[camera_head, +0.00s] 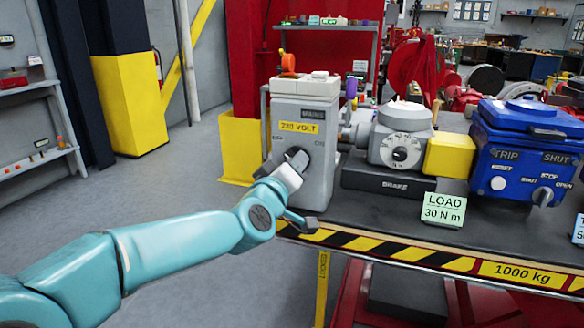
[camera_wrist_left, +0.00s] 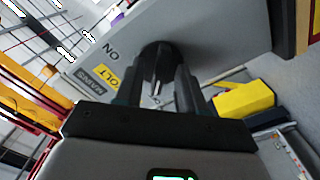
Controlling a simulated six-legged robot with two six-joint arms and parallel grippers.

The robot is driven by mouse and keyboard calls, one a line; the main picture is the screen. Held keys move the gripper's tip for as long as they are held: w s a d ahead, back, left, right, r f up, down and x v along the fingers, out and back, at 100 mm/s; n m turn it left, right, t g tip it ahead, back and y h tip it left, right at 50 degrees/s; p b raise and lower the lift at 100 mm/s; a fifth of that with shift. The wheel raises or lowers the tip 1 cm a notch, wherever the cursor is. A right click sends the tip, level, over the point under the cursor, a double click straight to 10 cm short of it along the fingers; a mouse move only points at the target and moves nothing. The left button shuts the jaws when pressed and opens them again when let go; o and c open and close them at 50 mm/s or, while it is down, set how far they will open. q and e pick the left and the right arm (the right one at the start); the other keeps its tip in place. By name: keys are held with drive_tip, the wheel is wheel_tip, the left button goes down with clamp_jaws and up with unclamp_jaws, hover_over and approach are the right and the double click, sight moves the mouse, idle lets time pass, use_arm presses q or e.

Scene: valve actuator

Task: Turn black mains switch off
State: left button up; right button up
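The grey mains box (camera_head: 302,115) stands at the table's left end, with a "MAINS" label and a yellow "230 VOLT" label. My left gripper (camera_head: 295,160) is at the front of this box and hides most of the switch in the head view. In the left wrist view, the black mains switch (camera_wrist_left: 160,62) is a dark round knob on the box face, near the "ON" mark. The two fingers of my left gripper (camera_wrist_left: 160,88) are apart, on either side of the knob. I cannot tell whether they touch it. My right gripper is not in view.
Right of the box stand a grey brake unit (camera_head: 402,140), a yellow block (camera_head: 450,155) and a blue actuator (camera_head: 522,150) with knobs. A "LOAD 30 N m" card (camera_head: 443,207) stands at the front. The table has a yellow-black striped edge (camera_head: 400,250).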

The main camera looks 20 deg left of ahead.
use_arm(q)
drive_tip(key=shift+s, duration=0.15)
drive_tip(key=s+p, duration=0.1)
drive_tip(key=s, duration=1.5)
drive_tip(key=shift+a, duration=0.25)
wheel_tip(320, 180, down, 31)
drive_tip(key=w+m+g, duration=0.2)
drive_tip(key=w+g, duration=0.1)
drive_tip(key=g, duration=0.5)
drive_tip(key=s+d+f+m+g+h, duration=0.1)
drive_tip(key=s+f+g, duration=0.1)
drive_tip(key=s+f, duration=0.45)
drive_tip(key=s+d+f+g, duration=0.1)
drive_tip(key=s+f+g, duration=0.2)
drive_tip(key=f, duration=0.6)
drive_tip(key=s+d+f+m+g+h, duration=0.1)
drive_tip(key=s+d+f+m+g, duration=0.1)
drive_tip(key=s+f, duration=0.3)
drive_tip(key=s+d+f+m+g+h, duration=0.1)
drive_tip(key=s+d+f+g, duration=0.15)
drive_tip(key=s, duration=0.55)
wheel_tip(320, 180, up, 21)
drive_tip(key=p, duration=2.1)
drive_tip(key=shift+d+m, duration=0.25)
drive_tip(key=shift+m, duration=0.15)
